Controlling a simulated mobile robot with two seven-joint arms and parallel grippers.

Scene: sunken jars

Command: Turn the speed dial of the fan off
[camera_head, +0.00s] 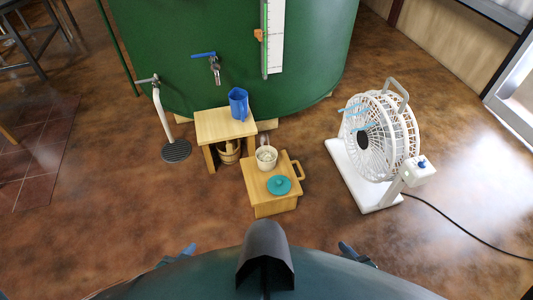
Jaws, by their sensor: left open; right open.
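The white fan (378,138) stands on a white base plate (357,183) on the floor at the right. Its round cage faces left, with light blue streamers at its front. My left gripper (190,249) and my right gripper (345,248) are low in the view, close to my body, both open, empty and far from the fan.
A green tank (230,60) with a blue-handled tap stands at the back. A wooden stool (226,124) holds a blue jug (238,103). A wooden box (272,190) carries a cup and a teal lid. A black cable (455,222) runs right from the fan. Floor before the fan is clear.

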